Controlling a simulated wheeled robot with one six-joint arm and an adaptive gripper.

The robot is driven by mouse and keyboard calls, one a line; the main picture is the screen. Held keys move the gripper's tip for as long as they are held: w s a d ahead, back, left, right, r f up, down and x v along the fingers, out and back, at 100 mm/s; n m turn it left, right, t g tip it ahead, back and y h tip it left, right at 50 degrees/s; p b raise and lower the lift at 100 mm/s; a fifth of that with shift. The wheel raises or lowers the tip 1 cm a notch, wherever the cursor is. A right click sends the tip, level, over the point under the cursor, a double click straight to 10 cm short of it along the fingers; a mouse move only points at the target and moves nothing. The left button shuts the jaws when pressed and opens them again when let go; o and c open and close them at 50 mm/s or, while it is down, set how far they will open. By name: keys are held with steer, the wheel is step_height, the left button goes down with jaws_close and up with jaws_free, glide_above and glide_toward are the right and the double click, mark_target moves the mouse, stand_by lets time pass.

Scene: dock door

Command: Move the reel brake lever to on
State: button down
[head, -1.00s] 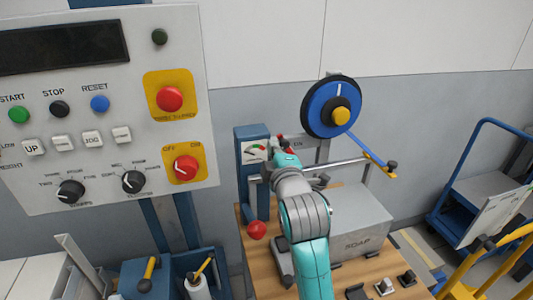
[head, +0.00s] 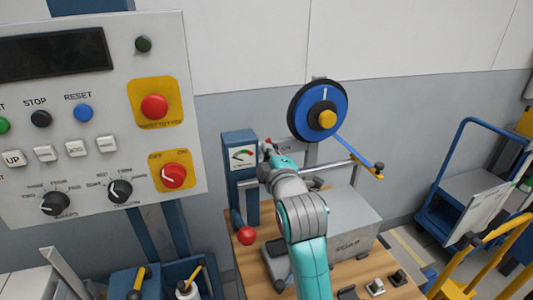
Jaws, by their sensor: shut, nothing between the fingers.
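The reel (head: 306,122) is a blue and black disc with a yellow hub, mounted on the wall plate beyond my arm. A small plate with lettering (head: 284,148) shows below and left of it, partly covered by my wrist. A small red part (head: 266,143) shows beside that plate; I cannot tell whether it belongs to the brake lever. The brake lever's position cannot be made out. My gripper (head: 267,152) is at the far end of my teal and grey arm, mostly hidden by the wrist; it is shut and empty. Contact with the lever cannot be seen.
A blue gauge post (head: 239,180) stands left of my wrist, with a red ball knob (head: 247,236) below. A grey box (head: 350,220) sits on the wooden bench right of my arm. A control panel (head: 80,150) fills the left; a blue cart (head: 470,190) stands right.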

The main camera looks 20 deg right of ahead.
steer(key=shift+d, duration=0.1)
steer(key=d+r+m, duration=0.2)
steer(key=d+m, duration=0.5)
steer(key=m, duration=0.1)
steer(key=shift+g+y, duration=0.3)
steer(key=shift+r, duration=0.1)
